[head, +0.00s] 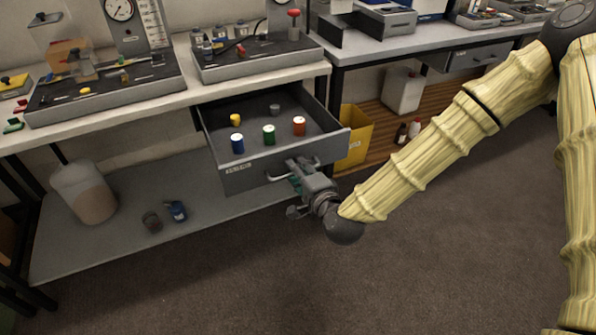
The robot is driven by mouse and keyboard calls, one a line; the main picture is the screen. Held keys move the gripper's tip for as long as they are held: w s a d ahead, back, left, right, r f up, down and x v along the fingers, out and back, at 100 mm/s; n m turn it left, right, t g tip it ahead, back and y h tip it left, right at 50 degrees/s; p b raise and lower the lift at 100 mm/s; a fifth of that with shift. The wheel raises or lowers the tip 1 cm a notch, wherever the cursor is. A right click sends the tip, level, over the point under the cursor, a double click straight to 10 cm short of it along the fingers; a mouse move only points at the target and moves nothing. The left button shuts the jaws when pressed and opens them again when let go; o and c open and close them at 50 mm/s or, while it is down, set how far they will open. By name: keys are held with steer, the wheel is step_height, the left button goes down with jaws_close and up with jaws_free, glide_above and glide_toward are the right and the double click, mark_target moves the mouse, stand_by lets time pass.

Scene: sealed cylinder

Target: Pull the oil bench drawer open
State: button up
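The oil bench drawer (245,180) is a grey drawer under the left bench's top, and it stands pulled out well beyond the bench edge. Inside it are a blue-bodied can (237,144), a green can (269,134), an orange-red can (299,126), a small yellow piece (235,119) and a small grey piece (275,110). A bar handle (278,177) runs along the drawer front. My gripper (296,178) is at the handle's right part, in front of the drawer face. Its fingers are small and partly hidden, so I cannot tell whether they close around the bar.
The left bench (150,108) carries test equipment. A lower shelf (120,235) holds a large jug (84,192) and small containers. A yellow bin (354,137) stands just right of the drawer. The carpet floor (430,260) in front is clear.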

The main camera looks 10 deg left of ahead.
steer(key=shift+s+d, duration=0.1)
steer(key=v, duration=0.7)
steer(key=shift+s+d, duration=0.1)
stand_by(0.4)
steer(key=s+d+f+n+g+h+p, duration=0.25)
steer(key=s+d+f+g, duration=0.2)
steer(key=s+f, duration=0.35)
steer(key=s+d+f+n+g+h+p, duration=0.1)
steer(key=s+d+f+n+g+p, duration=0.3)
steer(key=f, duration=0.6)
steer(key=s+d+f+n+g+h+p, duration=0.1)
steer(key=s+d+f+n+g+h, duration=0.1)
steer(key=s+d, duration=0.6)
steer(key=s+d+f+n+g+h+p, duration=0.2)
steer(key=s+d+f, duration=0.2)
steer(key=s+d, duration=0.5)
steer(key=shift+s+d+n+g+h, duration=0.25)
steer(key=shift+s+n+g+h, duration=0.1)
steer(key=shift+s, duration=0.15)
